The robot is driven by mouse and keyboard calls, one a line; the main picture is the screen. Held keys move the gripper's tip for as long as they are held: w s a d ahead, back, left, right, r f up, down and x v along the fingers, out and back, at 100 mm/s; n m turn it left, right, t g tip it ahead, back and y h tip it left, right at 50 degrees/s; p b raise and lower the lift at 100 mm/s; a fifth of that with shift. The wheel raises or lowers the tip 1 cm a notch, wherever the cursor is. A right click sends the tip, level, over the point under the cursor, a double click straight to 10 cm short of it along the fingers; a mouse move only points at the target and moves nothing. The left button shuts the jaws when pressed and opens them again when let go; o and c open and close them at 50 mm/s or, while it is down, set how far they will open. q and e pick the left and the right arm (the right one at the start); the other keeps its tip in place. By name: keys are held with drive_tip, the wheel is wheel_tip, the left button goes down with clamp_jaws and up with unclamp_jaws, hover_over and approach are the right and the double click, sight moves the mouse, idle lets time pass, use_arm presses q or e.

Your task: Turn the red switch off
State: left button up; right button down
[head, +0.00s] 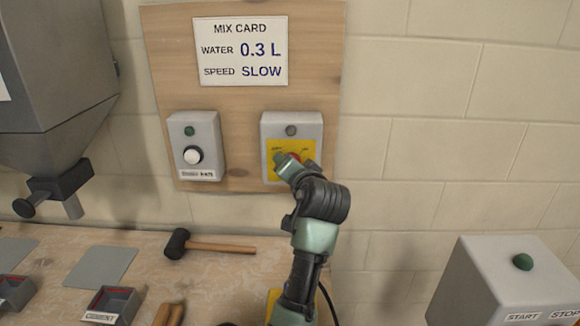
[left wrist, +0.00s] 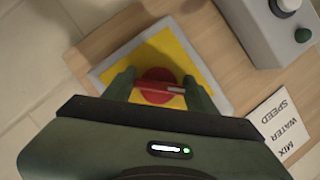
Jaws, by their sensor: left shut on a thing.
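The red switch (head: 296,156) is on a yellow plate on the grey box at the right of the wooden board. In the left wrist view it is a round red knob (left wrist: 156,98) with a raised bar across it. My left gripper (head: 284,161) is at the switch and covers part of it and of the small, unreadable plate markings. In the left wrist view its fingers (left wrist: 160,88) stand on both sides of the red knob, shut on it. A dark lamp (head: 291,130) above the plate looks unlit. My right gripper is not in view.
A second box with a white knob (head: 193,155) and green button is left of the switch. A mix card (head: 240,51) hangs above. A mallet (head: 178,243) and small trays (head: 112,305) lie on the bench. A START/STOP box (head: 505,270) stands right.

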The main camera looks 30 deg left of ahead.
use_arm(q)
drive_tip(key=shift+f, duration=0.2)
drive_tip(key=o, duration=1.4)
drive_tip(key=shift+c, duration=0.2)
drive_tip(key=shift+r, duration=0.15)
